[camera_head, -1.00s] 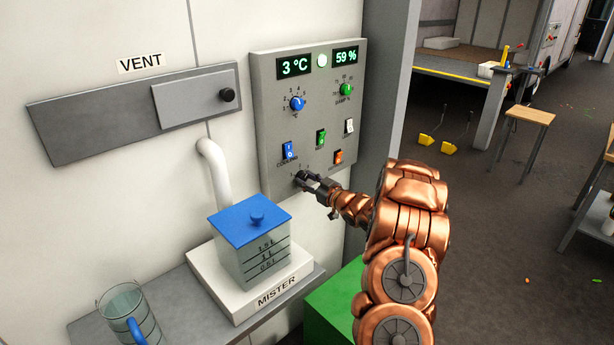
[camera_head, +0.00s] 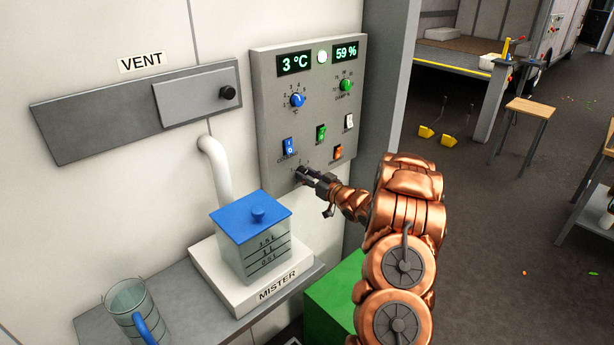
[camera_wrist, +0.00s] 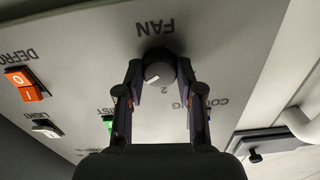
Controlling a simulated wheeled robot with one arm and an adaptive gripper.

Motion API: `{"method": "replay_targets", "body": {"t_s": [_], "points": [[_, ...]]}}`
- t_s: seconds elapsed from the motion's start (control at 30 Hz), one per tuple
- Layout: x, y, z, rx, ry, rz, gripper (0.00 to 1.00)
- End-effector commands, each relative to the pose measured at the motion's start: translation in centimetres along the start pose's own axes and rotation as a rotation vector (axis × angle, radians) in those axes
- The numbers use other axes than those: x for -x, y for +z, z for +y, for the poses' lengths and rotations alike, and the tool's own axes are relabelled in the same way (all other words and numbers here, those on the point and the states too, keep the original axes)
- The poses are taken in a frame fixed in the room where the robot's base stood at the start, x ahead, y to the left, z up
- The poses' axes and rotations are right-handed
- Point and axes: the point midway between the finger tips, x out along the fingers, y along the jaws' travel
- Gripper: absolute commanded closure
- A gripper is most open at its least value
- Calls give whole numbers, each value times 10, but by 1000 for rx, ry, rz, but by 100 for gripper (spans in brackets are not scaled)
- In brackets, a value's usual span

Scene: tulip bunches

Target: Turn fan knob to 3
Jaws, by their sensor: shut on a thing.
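The dark fan knob (camera_wrist: 158,72) shows in the wrist view below the upside-down FAN label, with a pale pointer line on its face and a digit 2 beside it. A 3 cannot be made out there. My gripper (camera_wrist: 160,80) has one finger on each side of the knob and is shut on it.
The panel also carries a blue knob (camera_head: 297,100), a green knob (camera_head: 346,85) and several switches, including an orange one (camera_head: 338,152). The mister tank (camera_head: 255,255) with its blue lid stands just below and left of my gripper. A glass jug (camera_head: 135,310) is farther left.

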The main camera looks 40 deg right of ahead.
Motion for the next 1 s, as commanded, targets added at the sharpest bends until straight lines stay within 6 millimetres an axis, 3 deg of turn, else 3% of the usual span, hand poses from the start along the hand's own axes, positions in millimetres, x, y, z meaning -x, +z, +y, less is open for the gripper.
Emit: {"method": "replay_targets", "body": {"t_s": [0.27,0.67,1.0], "points": [[0,0,0,0,0,0,38],[5,0,0,0,1,0,38],[54,0,2,-3,4,1,38]]}}
